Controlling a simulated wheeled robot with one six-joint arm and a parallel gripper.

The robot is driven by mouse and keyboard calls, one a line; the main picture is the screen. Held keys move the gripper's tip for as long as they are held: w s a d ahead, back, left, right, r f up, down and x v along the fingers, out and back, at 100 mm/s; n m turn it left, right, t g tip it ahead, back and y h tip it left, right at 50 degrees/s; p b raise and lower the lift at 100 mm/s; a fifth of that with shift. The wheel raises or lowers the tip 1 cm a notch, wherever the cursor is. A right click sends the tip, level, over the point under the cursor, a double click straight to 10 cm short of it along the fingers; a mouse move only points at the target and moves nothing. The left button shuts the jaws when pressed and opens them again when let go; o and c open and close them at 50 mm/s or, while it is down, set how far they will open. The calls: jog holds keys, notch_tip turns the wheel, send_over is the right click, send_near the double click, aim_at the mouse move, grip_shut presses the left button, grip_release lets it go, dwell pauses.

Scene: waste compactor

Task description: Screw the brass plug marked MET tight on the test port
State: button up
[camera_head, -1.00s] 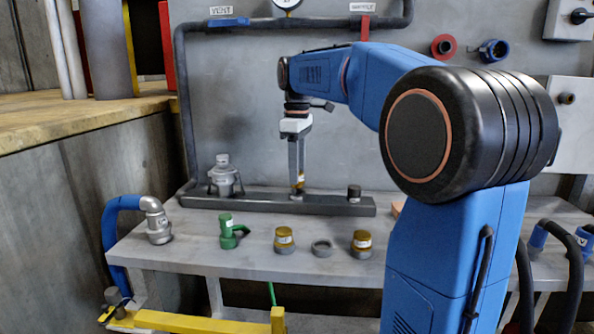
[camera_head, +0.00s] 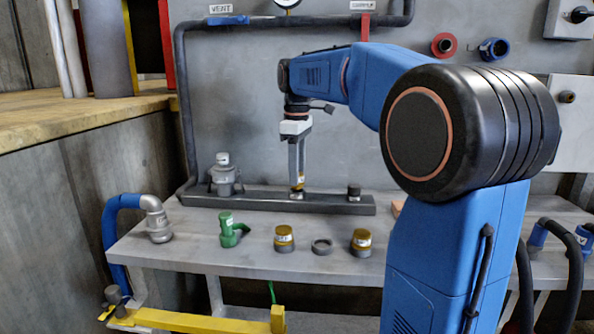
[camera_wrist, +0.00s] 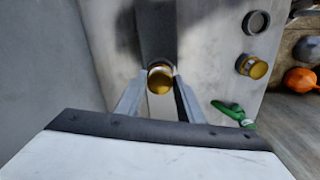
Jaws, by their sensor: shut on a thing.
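My gripper (camera_head: 297,180) points down over the dark rail (camera_head: 240,200) at the back of the bench. It is shut on a brass plug (camera_head: 297,186), which sits upright at the middle of the rail, where the test port would be. The wrist view shows the round brass top of this plug (camera_wrist: 160,80) between the two fingers. Its marking cannot be read in these frames, and the port beneath it is hidden.
A grey fitting (camera_head: 224,176) stands on the rail's left end and a dark stub (camera_head: 354,192) near its right end. A green valve piece (camera_head: 231,230) and a grey elbow on a blue hose (camera_head: 157,222) stand at the front left. A yellow bar (camera_head: 200,321) runs below the bench.

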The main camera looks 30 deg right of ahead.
jog(key=shift+f, duration=0.65)
dwell(1.2)
jog(key=shift+c, duration=0.3)
jog(key=m, duration=0.4)
jog(key=shift+m, duration=0.5)
jog(key=shift+m, duration=0.3)
jog(key=m, duration=0.3)
jog(key=shift+m, duration=0.8)
